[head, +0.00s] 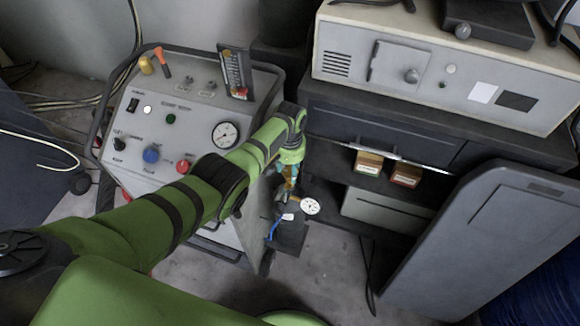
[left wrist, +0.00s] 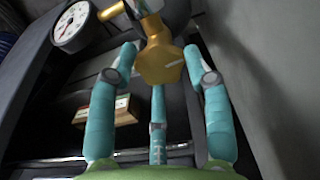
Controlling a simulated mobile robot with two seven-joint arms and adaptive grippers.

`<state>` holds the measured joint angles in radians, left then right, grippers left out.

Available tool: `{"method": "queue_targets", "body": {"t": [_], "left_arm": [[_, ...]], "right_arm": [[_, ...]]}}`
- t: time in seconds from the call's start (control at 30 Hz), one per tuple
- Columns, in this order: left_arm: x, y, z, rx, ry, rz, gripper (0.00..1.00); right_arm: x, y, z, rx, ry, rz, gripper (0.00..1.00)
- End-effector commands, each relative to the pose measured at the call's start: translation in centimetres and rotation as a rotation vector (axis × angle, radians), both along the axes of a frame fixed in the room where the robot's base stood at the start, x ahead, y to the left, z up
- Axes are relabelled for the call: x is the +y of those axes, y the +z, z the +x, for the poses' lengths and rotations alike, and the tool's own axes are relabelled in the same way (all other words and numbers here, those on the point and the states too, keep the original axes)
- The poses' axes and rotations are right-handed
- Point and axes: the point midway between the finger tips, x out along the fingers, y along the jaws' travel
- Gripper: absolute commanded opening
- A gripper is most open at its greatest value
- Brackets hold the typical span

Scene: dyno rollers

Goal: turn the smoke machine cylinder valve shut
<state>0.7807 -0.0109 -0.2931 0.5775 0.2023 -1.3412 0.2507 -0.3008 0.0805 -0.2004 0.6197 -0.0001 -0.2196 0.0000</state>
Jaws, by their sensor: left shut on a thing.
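The valve is brass, with a faceted knob (left wrist: 160,62) and a side stem, in the left wrist view. My left gripper (left wrist: 162,75) has its teal fingers closed around this knob. In the head view the left gripper (head: 288,172) reaches down between the smoke machine (head: 192,118) and the dark bench, mostly covered by my green arm. A bit of brass shows just below the fingers. A round white gauge (head: 310,206) sits beside the valve; it also shows in the left wrist view (left wrist: 72,24). The cylinder body is mostly hidden. My right gripper is not in view.
The smoke machine's tubular frame stands left of the valve. The dark bench (head: 375,120) with small boxes (head: 368,163) on its shelf is at the right. A grey panel (head: 470,235) leans at lower right. A blue hose (head: 273,229) hangs below the valve.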

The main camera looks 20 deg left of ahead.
Motion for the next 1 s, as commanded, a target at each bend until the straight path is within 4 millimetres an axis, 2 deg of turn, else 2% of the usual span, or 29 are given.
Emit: {"method": "queue_targets", "body": {"t": [0.2, 0.5, 1.0], "left_arm": [[-0.03, -0.34, -0.38, 0.01, -0.19, 0.0, 0.17], [-0.02, -0.36, -0.4, 0.011, -0.375, -0.001, 0.17], [-0.01, -0.39, -0.44, 0.012, -0.465, -0.002, 0.17]], "right_arm": [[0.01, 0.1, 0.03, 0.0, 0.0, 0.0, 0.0], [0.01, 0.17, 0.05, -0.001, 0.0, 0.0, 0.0], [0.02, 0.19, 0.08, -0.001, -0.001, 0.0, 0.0]]}}
